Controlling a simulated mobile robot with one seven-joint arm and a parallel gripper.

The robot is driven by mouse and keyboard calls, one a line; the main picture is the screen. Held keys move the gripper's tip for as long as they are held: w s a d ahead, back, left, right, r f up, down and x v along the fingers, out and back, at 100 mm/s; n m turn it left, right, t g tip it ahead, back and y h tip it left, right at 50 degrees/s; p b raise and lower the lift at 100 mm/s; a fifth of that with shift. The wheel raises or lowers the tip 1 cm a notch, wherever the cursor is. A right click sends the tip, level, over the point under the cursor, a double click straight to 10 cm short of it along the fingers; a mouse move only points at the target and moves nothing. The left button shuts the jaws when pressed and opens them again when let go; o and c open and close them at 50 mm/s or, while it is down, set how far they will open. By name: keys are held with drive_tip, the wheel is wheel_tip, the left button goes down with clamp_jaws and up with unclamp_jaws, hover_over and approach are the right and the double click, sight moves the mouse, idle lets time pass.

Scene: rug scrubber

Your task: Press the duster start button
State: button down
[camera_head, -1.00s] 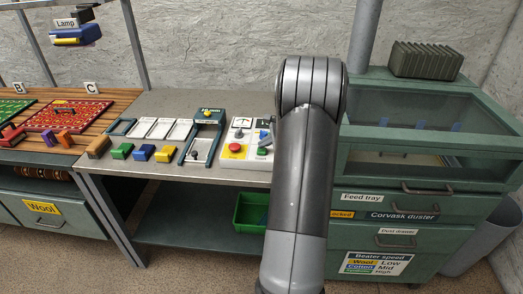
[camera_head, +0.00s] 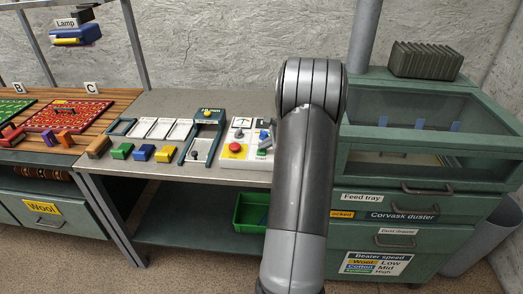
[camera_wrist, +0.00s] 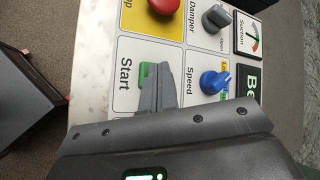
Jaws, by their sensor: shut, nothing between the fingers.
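The green start button (camera_wrist: 145,72) is in the wrist view, in the white panel square marked "Start". My gripper (camera_wrist: 154,68) is shut and empty, its grey fingertips over the right part of the button and hiding some of it. I cannot tell whether they touch it or whether it is pressed in. In the head view the control panel (camera_head: 237,133) is on the bench, left of my arm, which hides my gripper and part of the panel. The duster cabinet (camera_head: 385,218), marked "Corvask duster", is to the right.
The red stop button (camera_wrist: 164,5), blue speed knob (camera_wrist: 214,82) and grey damper knob (camera_wrist: 216,18) are close to the fingers. In the head view, yellow (camera_head: 167,154), blue (camera_head: 143,153) and green (camera_head: 121,151) blocks lie left of the panel. The bench shelf holds a green bin (camera_head: 250,211).

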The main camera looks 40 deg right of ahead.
sight(264, 152)
idle(0.3)
drive_tip(key=shift+r, duration=0.9)
drive_tip(key=shift+r, duration=2.5)
